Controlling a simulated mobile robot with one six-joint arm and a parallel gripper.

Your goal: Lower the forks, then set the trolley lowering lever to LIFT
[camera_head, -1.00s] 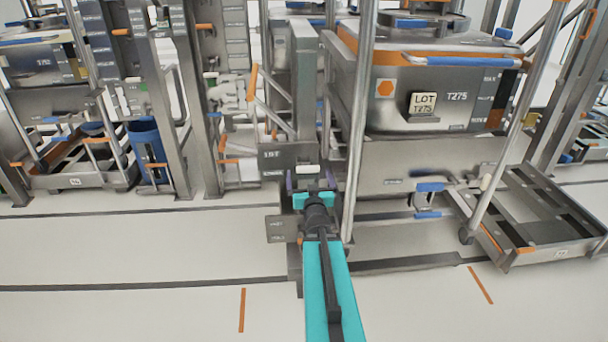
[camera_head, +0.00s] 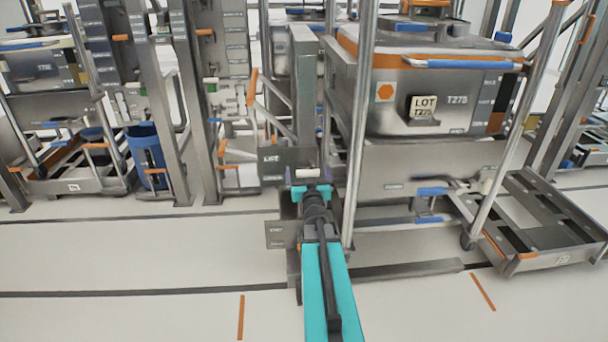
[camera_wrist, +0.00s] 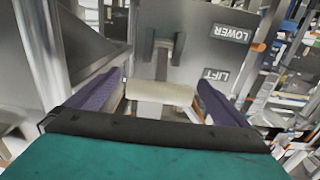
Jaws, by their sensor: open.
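The lever's pale cream handle (camera_wrist: 160,92) lies crosswise between my gripper's two purple fingers in the wrist view. My gripper (camera_wrist: 152,98) is open, with a gap visible between the handle and each finger. Behind it, a grey plate (camera_wrist: 190,65) carries the labels LOWER (camera_wrist: 231,33) and LIFT (camera_wrist: 216,75); the handle is nearer the LIFT label. In the head view, the handle (camera_head: 307,173) shows just beyond my gripper (camera_head: 310,181), beside the LIFT plate (camera_head: 286,160). I cannot clearly pick out the forks.
A steel bin (camera_head: 425,85) marked LOT T275 stands above and right of the lever. A bright upright pole (camera_head: 359,130) rises close to my gripper's right. A low trolley frame (camera_head: 555,222) stands at right. The pale floor (camera_head: 130,245) at left is clear.

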